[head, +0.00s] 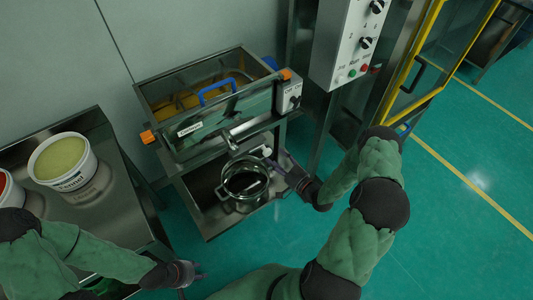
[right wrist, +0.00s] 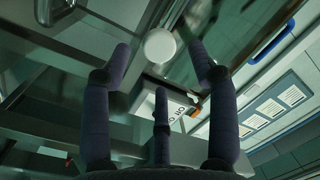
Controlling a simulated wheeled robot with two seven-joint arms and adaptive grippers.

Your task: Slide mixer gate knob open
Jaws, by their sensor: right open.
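A white round gate knob (right wrist: 160,45) shows in the right wrist view, between the spread fingertips of my right gripper (right wrist: 163,65). The fingers are around the knob's sides in that view; I cannot tell whether they touch it. In the head view my right gripper (head: 275,166) is below the mixer's right front, beside the spout. My left gripper (head: 198,276) is low at the left, away from the mixer; its finger state is unclear.
A steel pot (head: 245,184) stands on the shelf below the spout. A white bucket (head: 62,174) of yellowish material stands on the left table (head: 127,212). A control box (head: 344,42) and a yellow-framed guard (head: 412,50) are at the right. The green floor is clear there.

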